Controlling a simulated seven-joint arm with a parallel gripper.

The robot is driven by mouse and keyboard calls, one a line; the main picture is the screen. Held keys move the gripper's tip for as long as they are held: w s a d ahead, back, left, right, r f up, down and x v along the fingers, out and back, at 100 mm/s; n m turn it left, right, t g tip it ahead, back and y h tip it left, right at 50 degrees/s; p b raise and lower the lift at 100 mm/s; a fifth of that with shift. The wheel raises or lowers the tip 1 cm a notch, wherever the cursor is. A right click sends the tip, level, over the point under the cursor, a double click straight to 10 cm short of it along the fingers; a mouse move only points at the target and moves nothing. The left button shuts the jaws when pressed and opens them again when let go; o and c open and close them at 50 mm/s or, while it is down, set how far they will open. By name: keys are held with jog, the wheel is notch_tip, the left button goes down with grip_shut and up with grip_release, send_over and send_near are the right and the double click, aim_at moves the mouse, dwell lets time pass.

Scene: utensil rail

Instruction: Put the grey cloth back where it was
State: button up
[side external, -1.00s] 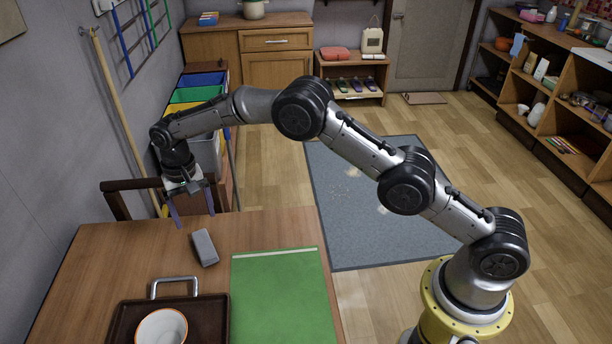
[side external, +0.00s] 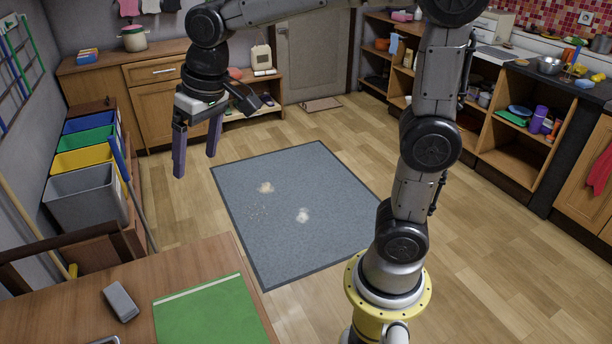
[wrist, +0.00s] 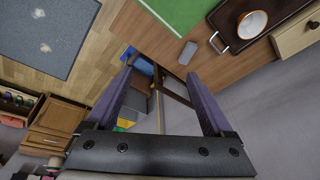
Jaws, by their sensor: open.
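My gripper (side external: 196,160) is open and empty, raised with its purple fingers pointing down, clear of the table in the side view. Its two spread fingers also show in the wrist view (wrist: 160,78). A small grey rectangular block-like thing (side external: 120,301) lies on the wooden table (side external: 205,262), left of the green mat (side external: 210,312); it also shows in the wrist view (wrist: 188,53). I cannot tell whether it is the grey cloth. A dark cloth (side external: 151,6) hangs between pink ones at the top left, cut by the picture edge; its exact shade is unclear.
Blue, green, yellow and grey bins (side external: 85,195) stand along the left wall, with a blue-handled pole (side external: 130,185) beside them. A grey floor mat (side external: 290,235) with pale spots lies in open floor. A tray with a bowl (wrist: 251,24) is on the table.

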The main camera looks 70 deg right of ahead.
jog(key=s+d+f+n+t, duration=0.1)
jog(key=s+d, duration=0.1)
jog(key=s, duration=0.7)
jog(key=s+d+f+t, duration=0.1)
jog(key=s+d+f, duration=0.1)
jog(key=s, duration=0.8)
jog(key=shift+f+n, duration=0.3)
jog(key=shift+n, duration=0.1)
jog(key=shift+d, duration=0.1)
